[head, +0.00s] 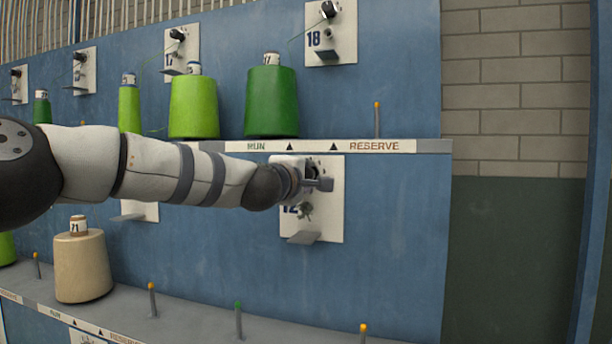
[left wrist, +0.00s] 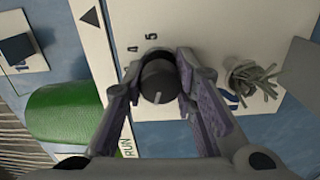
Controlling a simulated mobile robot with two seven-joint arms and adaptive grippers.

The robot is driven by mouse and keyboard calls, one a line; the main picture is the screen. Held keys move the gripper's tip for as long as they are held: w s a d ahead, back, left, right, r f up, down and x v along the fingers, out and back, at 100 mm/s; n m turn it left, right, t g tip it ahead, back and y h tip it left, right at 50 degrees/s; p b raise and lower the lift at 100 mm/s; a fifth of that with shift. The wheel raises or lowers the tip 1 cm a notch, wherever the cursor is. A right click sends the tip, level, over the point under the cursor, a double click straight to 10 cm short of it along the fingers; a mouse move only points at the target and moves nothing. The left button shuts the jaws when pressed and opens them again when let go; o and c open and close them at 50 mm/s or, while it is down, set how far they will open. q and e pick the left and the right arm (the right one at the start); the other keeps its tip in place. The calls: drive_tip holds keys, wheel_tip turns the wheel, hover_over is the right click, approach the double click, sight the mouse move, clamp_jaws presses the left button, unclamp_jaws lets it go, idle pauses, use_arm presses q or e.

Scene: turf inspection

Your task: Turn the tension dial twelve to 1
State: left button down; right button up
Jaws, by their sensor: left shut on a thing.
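The white plate marked 12 (head: 328,222) is on the blue wall panel, under the ledge. My left gripper (head: 318,184) reaches it from the left and covers most of the dial in the head view. In the left wrist view, the dark round tension dial (left wrist: 158,82) sits between the two fingers of my left gripper (left wrist: 160,72), which is shut on it. A pale pointer line shows on the dial's face, towards the bottom of the picture. The numbers 4 and 5 show on the plate beside the dial; other numbers are hidden. My right gripper is not in view.
Below the dial, plate 12 carries a small metal fitting (head: 304,210) and a grey tab (head: 304,238). The ledge (head: 400,146) above holds a dark green cone (head: 270,105) and a light green cone (head: 194,108). Plate 18 (head: 343,45) is higher up. The panel right of plate 12 is clear.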

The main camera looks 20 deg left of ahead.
use_arm(q)
drive_tip(key=shift+n, duration=0.8)
drive_tip(key=c, duration=1.3)
unclamp_jaws()
drive_tip(key=shift+s, duration=0.1)
drive_tip(key=s, duration=1.2)
drive_tip(key=shift+a, duration=0.2)
drive_tip(key=shift+w, duration=0.1)
